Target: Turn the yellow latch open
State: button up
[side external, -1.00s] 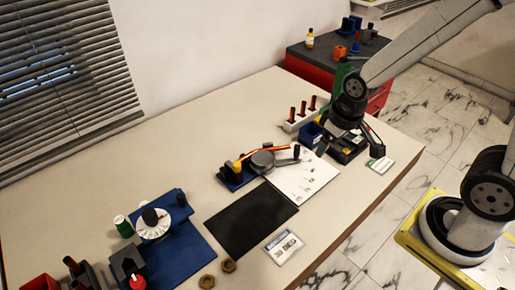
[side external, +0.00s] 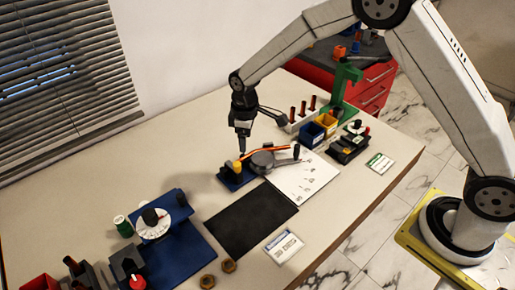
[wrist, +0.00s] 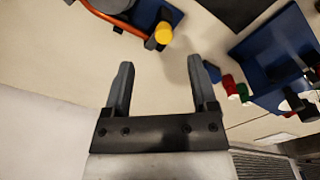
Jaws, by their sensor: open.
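The yellow latch (side external: 237,167) is a small upright knob on a blue base (side external: 232,182) beside a round grey part (side external: 263,161) with an orange arm (side external: 272,150). In the wrist view the yellow latch (wrist: 163,33) shows its round end, just beyond my fingertips. My gripper (side external: 242,150) hangs pointing down, close above and behind the latch. In the wrist view my gripper (wrist: 160,66) is open, with nothing between its fingers. I see no contact with the latch, but the exact gap is hard to judge.
A white marked sheet (side external: 303,176) and a black mat (side external: 250,220) lie in front. Blue and yellow bins (side external: 312,133) and a green stand (side external: 345,85) are to the right. A blue dial fixture (side external: 178,250) stands at the left. The table behind the latch is clear.

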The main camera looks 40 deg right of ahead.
aim_at(237, 163)
jog(key=shift+w+a+f+n, duration=0.6)
jog(key=shift+w+a+f, duration=0.35)
jog(key=shift+w+f, duration=0.15)
jog(key=shift+f, duration=0.1)
jog(key=shift+f, duration=3.8)
grip_shut()
